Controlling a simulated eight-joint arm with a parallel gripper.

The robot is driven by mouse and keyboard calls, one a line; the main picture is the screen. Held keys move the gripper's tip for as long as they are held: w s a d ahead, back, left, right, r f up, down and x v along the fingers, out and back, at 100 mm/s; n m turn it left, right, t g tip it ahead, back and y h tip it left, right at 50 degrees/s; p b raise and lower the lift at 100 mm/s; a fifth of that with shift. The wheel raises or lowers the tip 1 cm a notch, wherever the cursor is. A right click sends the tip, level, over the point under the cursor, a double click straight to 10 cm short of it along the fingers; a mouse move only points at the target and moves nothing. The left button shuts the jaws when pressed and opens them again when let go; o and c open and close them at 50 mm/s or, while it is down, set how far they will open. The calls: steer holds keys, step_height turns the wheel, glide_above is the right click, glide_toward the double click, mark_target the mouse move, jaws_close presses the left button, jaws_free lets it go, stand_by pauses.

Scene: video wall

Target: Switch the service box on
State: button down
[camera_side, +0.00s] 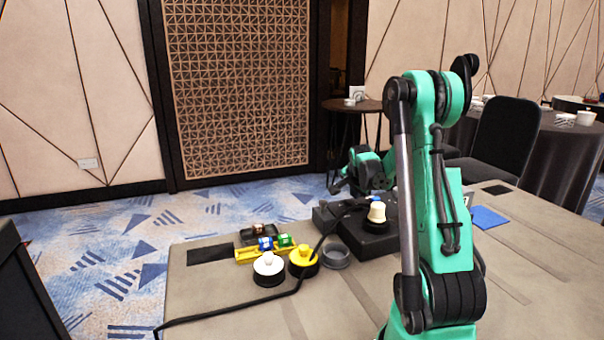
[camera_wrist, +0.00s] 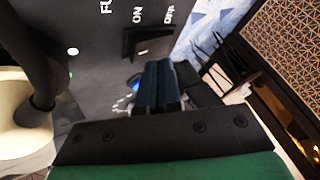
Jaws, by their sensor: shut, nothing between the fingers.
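The service box (camera_wrist: 105,45) is a dark panel with white lettering in the wrist view, including ON and OFF. A black raised switch (camera_wrist: 148,42) sits beside these words; I cannot tell its position. A blue spot (camera_wrist: 133,83) shows next to my fingers. My gripper (camera_wrist: 158,66) is shut and empty, its tips close to the switch; I cannot tell whether they touch it. In the side view the box (camera_side: 368,242) is a low black unit on the table, and my gripper (camera_side: 336,186) is above its far side, partly hidden by my arm.
A cream knob (camera_side: 377,212) stands on the box, with a black cable nearby. The table's front left is mostly clear.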

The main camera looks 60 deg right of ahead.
mark_target(352, 203)
steer(key=shift+f, duration=0.35)
steer(key=shift+s+f, duration=0.1)
steer(key=shift+f, duration=0.25)
stand_by(0.6)
steer(key=shift+r, duration=0.15)
steer(key=shift+r, duration=0.65)
steer(key=shift+w+d+r, duration=0.1)
steer(key=shift+w+r, duration=0.05)
steer(key=shift+r, duration=0.7)
steer(key=shift+w+d+r, duration=0.1)
steer(key=shift+r, duration=0.7)
steer(key=shift+w+d+r, duration=0.1)
steer(key=shift+w+r, duration=0.05)
steer(key=shift+r, duration=0.7)
